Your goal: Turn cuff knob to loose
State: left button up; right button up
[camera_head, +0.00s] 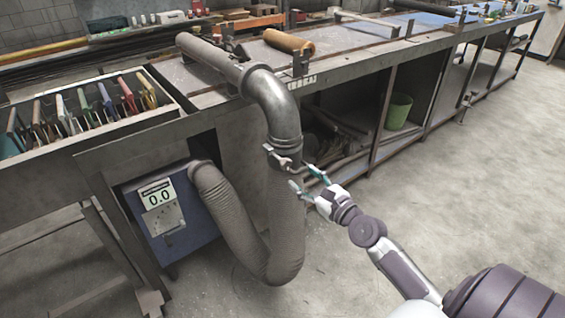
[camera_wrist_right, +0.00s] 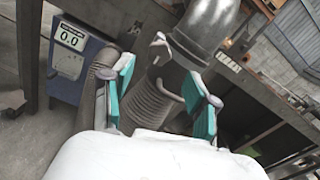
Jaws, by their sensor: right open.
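The cuff knob (camera_head: 277,157) is a small metal knob on the cuff where the curved metal pipe (camera_head: 277,100) meets the grey flexible hose (camera_head: 287,215). My right gripper (camera_head: 306,180) is open just right of the cuff, its teal-padded fingers pointing at it, with nothing seen between them. In the right wrist view the hose (camera_wrist_right: 160,105) and cuff show beyond and between the open fingers (camera_wrist_right: 160,92). The knob's setting is too small to read. My left gripper is not in view.
A blue box (camera_head: 178,215) with a display reading 0.0 stands under the bench at the left, joined to the hose. The long metal bench (camera_head: 345,62) holds a rolled brown cylinder (camera_head: 289,41). A green bin (camera_head: 398,111) sits on the lower shelf. The floor at right is clear.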

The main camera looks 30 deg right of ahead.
aim_at(288, 166)
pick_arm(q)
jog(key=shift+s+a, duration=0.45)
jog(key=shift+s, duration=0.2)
pick_arm(e)
jog(key=w, duration=0.8)
jog(key=shift+w+a, duration=0.2)
jog(key=shift+a, duration=0.2)
grip_shut()
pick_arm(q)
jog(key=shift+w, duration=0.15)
